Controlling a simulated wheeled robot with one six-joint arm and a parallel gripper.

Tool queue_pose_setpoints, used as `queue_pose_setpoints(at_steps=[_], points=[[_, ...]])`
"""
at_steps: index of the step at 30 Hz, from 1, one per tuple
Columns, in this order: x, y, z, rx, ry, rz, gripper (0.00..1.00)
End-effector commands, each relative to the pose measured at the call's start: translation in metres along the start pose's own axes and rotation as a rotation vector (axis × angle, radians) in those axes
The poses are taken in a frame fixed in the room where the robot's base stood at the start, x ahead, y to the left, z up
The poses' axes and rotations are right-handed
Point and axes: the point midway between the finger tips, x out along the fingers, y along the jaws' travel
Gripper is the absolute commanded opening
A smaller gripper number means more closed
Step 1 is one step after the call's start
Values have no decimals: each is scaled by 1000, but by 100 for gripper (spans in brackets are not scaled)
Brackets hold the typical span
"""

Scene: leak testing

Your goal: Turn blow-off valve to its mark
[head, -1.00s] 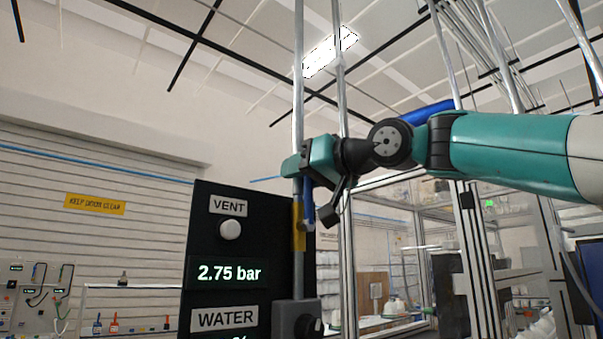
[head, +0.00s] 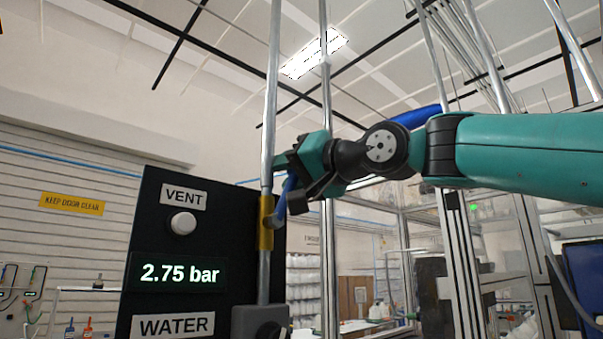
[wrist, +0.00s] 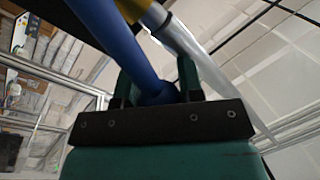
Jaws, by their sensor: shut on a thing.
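The blow-off valve has a blue lever (head: 289,187) on a vertical grey pipe (head: 269,110), beside a yellow section (head: 266,225) of that pipe. The lever rises from a grey pivot and leans a little to the right of the pipe in the head view. My gripper (head: 286,168) is shut on the lever's upper end, close to the pipe. In the wrist view the blue lever (wrist: 118,42) runs between the two fingers (wrist: 157,90). I cannot make out a separate mark.
A black panel (head: 150,240) stands left of the pipe, with a VENT button (head: 182,223) and a display (head: 180,272) reading 2.75 bar. A grey box with a knob (head: 262,321) sits at the pipe's foot. Metal frame posts (head: 328,240) stand behind my arm.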

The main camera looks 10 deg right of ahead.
Motion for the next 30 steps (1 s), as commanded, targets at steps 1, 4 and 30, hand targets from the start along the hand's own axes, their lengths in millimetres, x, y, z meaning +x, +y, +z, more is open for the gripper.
queue_pose_setpoints(at_steps=[1, 4, 30], points=[[0, -1, 0, 0, -1, -3, 0], [0, -1, 0, -1, -1, -3, 0], [-6, 8, -6, -25, 4, 20, 60]])
